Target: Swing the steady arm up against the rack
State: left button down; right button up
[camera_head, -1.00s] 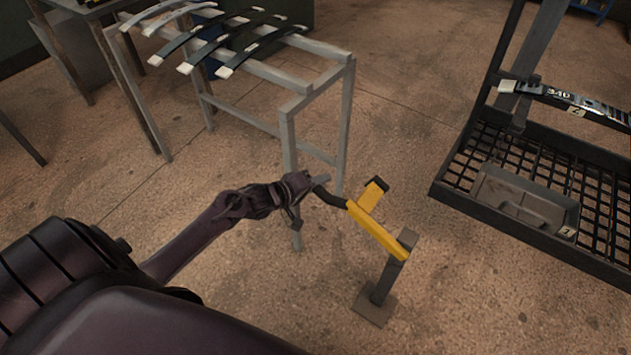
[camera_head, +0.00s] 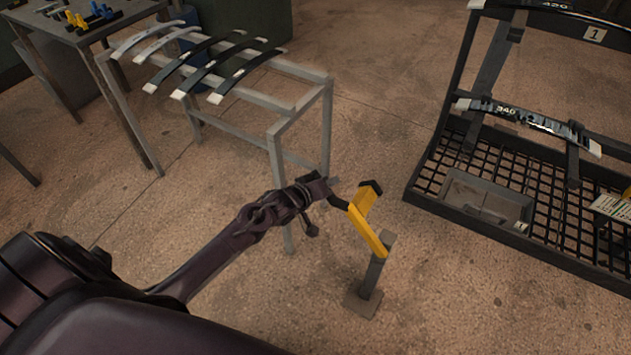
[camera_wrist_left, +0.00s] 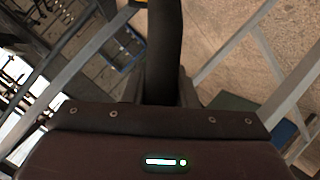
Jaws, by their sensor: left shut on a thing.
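The steady arm (camera_head: 369,232) is a yellow bar pivoted on top of a short grey post (camera_head: 371,281) that stands on the floor. A yellow upright with a black end (camera_head: 367,197) rises from the bar. My left gripper (camera_head: 333,191) is shut on the arm's black handle (camera_head: 340,203), at the end away from the post. In the left wrist view the dark handle (camera_wrist_left: 163,45) runs up from the gripper; the fingertips are largely hidden. The dark rack (camera_head: 436,145) stands to the right, apart from the arm. My right gripper is not in view.
A grey metal stand (camera_head: 300,105) with several curved leaf springs (camera_head: 205,65) is behind my left arm. The rack's mesh base holds a grey tray (camera_head: 485,205); a spring marked 340 (camera_head: 525,118) lies across it. Bare floor separates post and rack.

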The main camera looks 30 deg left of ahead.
pick_arm(q)
jog(key=d+r+m+y+p, duration=0.2)
jog(key=d+r, duration=0.2)
jog(key=d, duration=0.5)
jog(key=s+d+r+m+y+p, duration=0.1)
jog(key=d+r+m+y+p, duration=0.1)
jog(key=d, duration=0.8)
jog(key=shift+s+d+r+m+t+y+p, duration=0.2)
jog(key=shift+r+m+t+y+p, duration=0.15)
jog(key=shift+r+m+p, duration=0.5)
jog(key=shift+r, duration=0.1)
jog(key=c, duration=1.6)
grip_release()
jog(key=o, duration=0.4)
jog(key=shift+d, duration=0.2)
jog(key=shift+o, duration=0.2)
jog(key=shift+s+a, duration=0.1)
